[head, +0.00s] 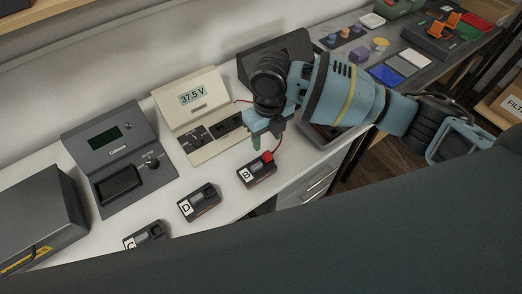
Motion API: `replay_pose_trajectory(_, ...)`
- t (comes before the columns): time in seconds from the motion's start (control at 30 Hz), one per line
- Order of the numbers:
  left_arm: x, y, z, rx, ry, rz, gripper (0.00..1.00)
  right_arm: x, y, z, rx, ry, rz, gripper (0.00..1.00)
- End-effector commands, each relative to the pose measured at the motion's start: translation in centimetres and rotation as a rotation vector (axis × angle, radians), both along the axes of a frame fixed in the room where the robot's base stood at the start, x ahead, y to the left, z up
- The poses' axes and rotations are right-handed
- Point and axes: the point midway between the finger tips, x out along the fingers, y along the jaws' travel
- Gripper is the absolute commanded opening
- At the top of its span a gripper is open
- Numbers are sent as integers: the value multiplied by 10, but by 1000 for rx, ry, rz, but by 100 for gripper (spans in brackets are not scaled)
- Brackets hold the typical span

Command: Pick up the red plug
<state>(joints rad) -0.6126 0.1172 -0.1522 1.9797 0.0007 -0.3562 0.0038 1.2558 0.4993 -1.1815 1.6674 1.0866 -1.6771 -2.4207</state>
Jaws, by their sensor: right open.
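The red plug (267,156) sits at the top of the small dark block marked B (257,173), near the table's front edge. A red wire (278,142) rises from the plug and passes behind my right gripper. My right gripper (266,138) points down just above the plug, with its fingers apart and nothing seen between them. I cannot tell whether a fingertip touches the plug. My left gripper is not in view.
A beige meter (199,101) reading 37.5 V stands behind the blocks, beside a dark grey device (113,150). Block D (200,202) and another block (147,236) lie to the left. Drawers (310,186) are below the table edge. A side table holds coloured parts.

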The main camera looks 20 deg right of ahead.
Motion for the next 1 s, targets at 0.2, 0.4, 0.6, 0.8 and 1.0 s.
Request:
replay_pose_trajectory(0.2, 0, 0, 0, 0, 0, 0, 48, 2, -5, 5, -22, 5, 34, 47)
replay_pose_trajectory(0.4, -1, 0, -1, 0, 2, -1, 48, 1, -5, -8, -20, 8, 32, 47)
replay_pose_trajectory(0.6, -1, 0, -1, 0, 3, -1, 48, 1, -4, -22, -20, 5, 32, 47)
replay_pose_trajectory(0.8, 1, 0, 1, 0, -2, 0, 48, 1, -4, -33, -19, 5, 31, 47)
replay_pose_trajectory(1.0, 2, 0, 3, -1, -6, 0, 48, 0, -3, -62, -18, 4, 31, 47)
